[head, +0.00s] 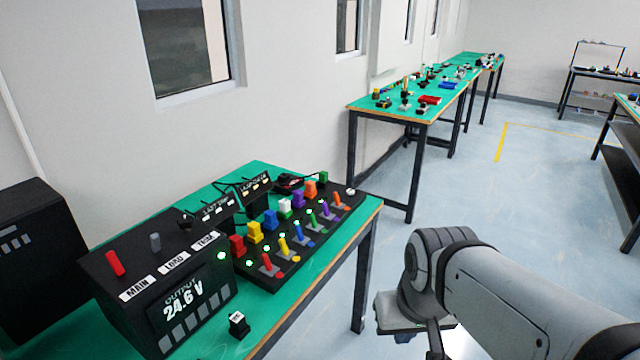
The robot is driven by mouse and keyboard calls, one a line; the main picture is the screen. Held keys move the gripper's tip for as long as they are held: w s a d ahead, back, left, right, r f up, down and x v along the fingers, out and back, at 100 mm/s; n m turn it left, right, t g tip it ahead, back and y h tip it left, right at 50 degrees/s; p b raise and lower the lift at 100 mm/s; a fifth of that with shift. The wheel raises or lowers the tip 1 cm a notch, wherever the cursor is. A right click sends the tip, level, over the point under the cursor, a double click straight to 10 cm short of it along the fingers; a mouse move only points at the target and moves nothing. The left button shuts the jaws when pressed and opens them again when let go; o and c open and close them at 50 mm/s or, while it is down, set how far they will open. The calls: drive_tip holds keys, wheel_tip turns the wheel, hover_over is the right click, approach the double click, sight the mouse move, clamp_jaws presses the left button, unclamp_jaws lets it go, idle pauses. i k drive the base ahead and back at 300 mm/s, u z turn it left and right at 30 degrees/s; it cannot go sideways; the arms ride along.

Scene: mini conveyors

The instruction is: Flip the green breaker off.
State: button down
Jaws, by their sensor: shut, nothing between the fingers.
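The breaker panel is a black board (262,279) on a green-topped bench, with a row of coloured levers along its near side. A small lever that looks green (311,227) stands between the blue and purple ones, with a lit green dot behind it; its exact tilt is too small to tell. A green block (323,178) sits at the far end of the back row of coloured blocks. My arm is at the lower right, apart from the panel and to its right. My gripper's fingertips do not show.
A black supply box (195,284) with a red and a grey lever, reading 24.6 V, stands left of the panel. A small black block (239,323) lies in front. A white button (350,191) is at the panel's far end.

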sight(311, 215)
drive_tip(key=z, duration=0.25)
drive_tip(key=i, duration=1.1)
drive_tip(key=u, duration=0.3)
